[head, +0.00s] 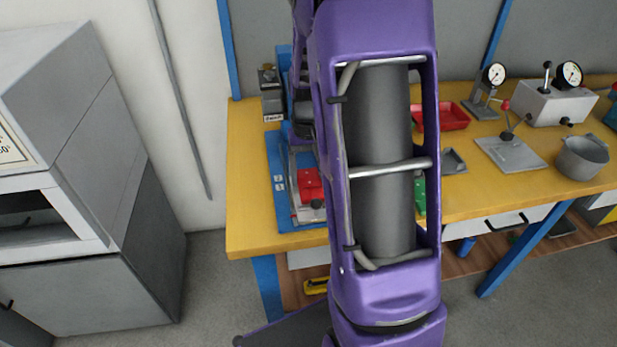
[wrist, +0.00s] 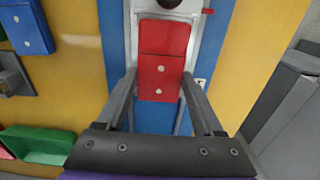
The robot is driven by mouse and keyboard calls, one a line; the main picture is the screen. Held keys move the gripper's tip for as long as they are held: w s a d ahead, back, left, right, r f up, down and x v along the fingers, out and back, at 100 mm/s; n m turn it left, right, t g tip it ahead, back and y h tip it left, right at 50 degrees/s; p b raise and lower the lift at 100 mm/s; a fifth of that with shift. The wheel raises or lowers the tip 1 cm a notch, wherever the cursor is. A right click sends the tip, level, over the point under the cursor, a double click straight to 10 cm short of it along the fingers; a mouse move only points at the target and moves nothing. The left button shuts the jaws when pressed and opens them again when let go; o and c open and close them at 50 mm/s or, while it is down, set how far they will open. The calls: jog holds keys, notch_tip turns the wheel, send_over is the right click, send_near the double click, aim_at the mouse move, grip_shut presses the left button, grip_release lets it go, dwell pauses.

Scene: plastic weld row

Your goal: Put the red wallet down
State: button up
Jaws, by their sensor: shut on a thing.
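The red wallet (wrist: 163,55) shows in the middle of the wrist view, a flat red piece with a fold line and two pale studs. My gripper (wrist: 160,82) is shut on its near end, one grey finger on each side. The wallet is over a blue mat (wrist: 117,35) and a pale plate of a fixture. I cannot tell whether it touches what is below. In the head view a red shape (head: 311,185) shows above the blue mat (head: 283,200), beside my purple arm, which hides my gripper there.
The yellow bench (head: 252,180) carries a red tray (head: 452,117), a lever press (head: 508,150), a grey pot (head: 582,158) and a gauge box (head: 545,103) to the right. A green tray (wrist: 38,144) is at lower left in the wrist view. A grey cabinet (head: 70,280) stands left.

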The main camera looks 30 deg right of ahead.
aim_at(308, 178)
jog(key=shift+f, duration=0.35)
jog(key=shift+f, duration=0.1)
jog(key=shift+f, duration=0.1)
jog(key=o, duration=1.4)
jog(key=shift+c, duration=0.2)
notch_tip(308, 178, up, 12)
jog(key=p, duration=0.2)
jog(key=shift+r, duration=0.25)
